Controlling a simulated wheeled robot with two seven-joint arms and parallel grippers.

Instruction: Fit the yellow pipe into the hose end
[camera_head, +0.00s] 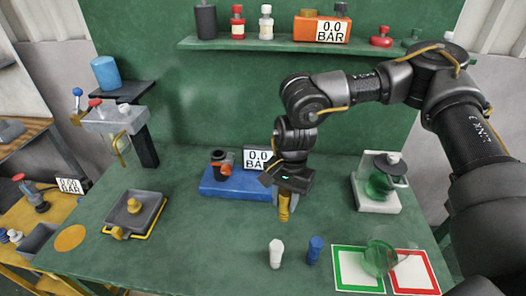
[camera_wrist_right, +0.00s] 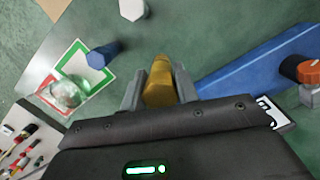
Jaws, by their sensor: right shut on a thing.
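The yellow pipe (camera_head: 284,210) is held upright in my right gripper (camera_head: 285,193), above the middle of the green table. In the right wrist view the yellow pipe (camera_wrist_right: 159,80) sits between the two grey fingers, which are shut on it. The wrist view shows the blue base (camera_wrist_right: 260,62) and the orange part (camera_wrist_right: 308,71) at right. The pipe is apart from the fitting. My left gripper is not in view.
A gauge (camera_head: 258,160) stands behind the blue base, partly hidden by my arm. A white plug (camera_head: 276,253) and blue plug (camera_head: 315,249) stand in front. A green-and-red-framed mat (camera_head: 358,285) with a glass dome (camera_head: 379,258) is at front right. A dark tray (camera_head: 133,213) lies left.

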